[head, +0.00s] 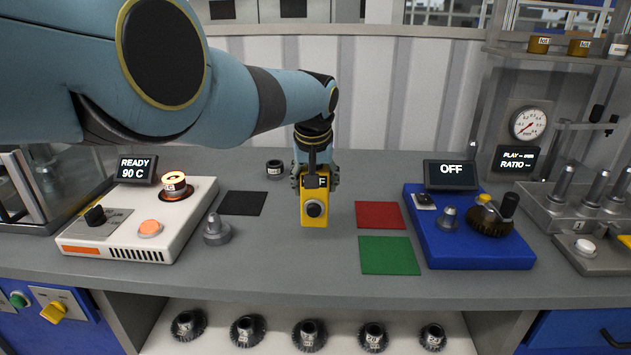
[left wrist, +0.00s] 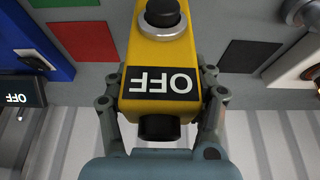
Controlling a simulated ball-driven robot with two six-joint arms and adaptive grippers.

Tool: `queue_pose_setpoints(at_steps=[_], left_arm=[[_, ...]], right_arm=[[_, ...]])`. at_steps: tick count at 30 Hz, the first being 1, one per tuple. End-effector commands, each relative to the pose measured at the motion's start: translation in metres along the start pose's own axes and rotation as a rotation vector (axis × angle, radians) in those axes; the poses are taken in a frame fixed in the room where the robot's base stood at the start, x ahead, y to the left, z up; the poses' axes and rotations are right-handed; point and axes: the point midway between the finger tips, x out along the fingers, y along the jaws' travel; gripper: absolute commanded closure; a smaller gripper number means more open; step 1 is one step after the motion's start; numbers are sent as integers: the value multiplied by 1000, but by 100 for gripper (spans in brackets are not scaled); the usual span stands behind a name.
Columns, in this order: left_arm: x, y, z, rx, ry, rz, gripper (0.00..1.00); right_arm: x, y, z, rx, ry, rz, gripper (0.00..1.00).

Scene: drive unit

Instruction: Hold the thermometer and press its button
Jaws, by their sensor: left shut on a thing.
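The thermometer (head: 314,211) is a yellow box with a round black button in a silver ring and a small dark display. My left gripper (head: 315,182) is shut on it from above and holds it upright over the middle of the bench. In the left wrist view the thermometer (left wrist: 162,55) sits between the fingers of my left gripper (left wrist: 160,110). Its display (left wrist: 162,84) reads OFF, upside down in that view. The black button (left wrist: 162,14) shows there with nothing touching it. My right gripper is in neither view.
A white heater unit (head: 110,228) reading READY 90 C stands at left, with a glowing ring. A blue unit (head: 485,250) reading OFF stands at right. Black (head: 243,203), red (head: 380,215) and green (head: 388,255) squares lie on the bench. Several gears sit on the shelf below.

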Motion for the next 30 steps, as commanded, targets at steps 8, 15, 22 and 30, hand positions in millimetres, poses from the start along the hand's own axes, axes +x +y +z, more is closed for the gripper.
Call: queue_pose_setpoints(at_steps=[8, 15, 22, 30], left_arm=[[16, 0, 6, 0, 2, 0, 87], [28, 0, 11, 0, 2, 0, 87], [39, 0, 16, 0, 2, 0, 87], [52, 0, 21, 0, 2, 0, 87]], right_arm=[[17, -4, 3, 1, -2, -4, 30], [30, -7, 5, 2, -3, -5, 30], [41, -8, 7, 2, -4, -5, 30], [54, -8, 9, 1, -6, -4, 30]])
